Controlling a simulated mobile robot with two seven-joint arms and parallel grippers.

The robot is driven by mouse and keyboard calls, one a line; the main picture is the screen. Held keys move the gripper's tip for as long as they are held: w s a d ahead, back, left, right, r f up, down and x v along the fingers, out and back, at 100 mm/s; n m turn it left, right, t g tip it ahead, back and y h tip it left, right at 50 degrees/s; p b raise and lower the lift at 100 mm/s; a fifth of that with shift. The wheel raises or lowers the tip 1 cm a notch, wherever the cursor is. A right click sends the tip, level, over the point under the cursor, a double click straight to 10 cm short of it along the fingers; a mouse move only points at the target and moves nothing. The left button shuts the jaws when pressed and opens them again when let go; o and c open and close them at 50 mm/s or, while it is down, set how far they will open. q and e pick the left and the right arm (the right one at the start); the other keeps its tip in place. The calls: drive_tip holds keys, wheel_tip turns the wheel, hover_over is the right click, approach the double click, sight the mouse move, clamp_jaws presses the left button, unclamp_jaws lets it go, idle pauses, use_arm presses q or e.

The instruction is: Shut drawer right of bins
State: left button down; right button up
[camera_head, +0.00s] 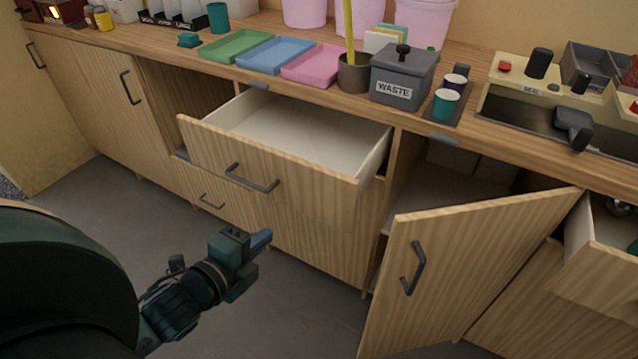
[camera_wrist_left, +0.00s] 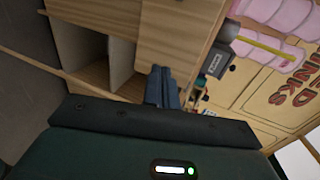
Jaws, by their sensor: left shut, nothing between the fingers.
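A wooden drawer (camera_head: 270,180) with a dark bar handle stands pulled out and looks empty inside, below the coloured trays. A second drawer (camera_head: 598,265) stands open at the far right edge, partly cut off, with small items inside. I cannot tell from the labels which bins the task means. A grey lidded bin marked WASTE (camera_head: 402,75) stands on the counter, and pink tubs (camera_head: 418,25) stand behind it. My left gripper (camera_head: 262,241) is shut and empty, in front of and below the middle drawer, apart from it. Its fingers (camera_wrist_left: 162,88) also show in the left wrist view. My right gripper is out of view.
An open cabinet door (camera_head: 465,270) swings out between the two drawers, with a dark handle. The counter (camera_head: 290,92) carries trays, cups and a machine (camera_head: 540,95). The grey floor (camera_head: 310,310) left of the door is clear.

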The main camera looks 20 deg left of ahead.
sight(310, 197)
use_arm(q)
drive_tip(key=x, duration=0.9)
drive_tip(key=r+x, duration=0.1)
drive_tip(key=x, duration=0.3)
drive_tip(key=shift+w+d+b, duration=0.1)
drive_tip(key=shift+w+b, duration=0.2)
drive_tip(key=shift+w, duration=0.25)
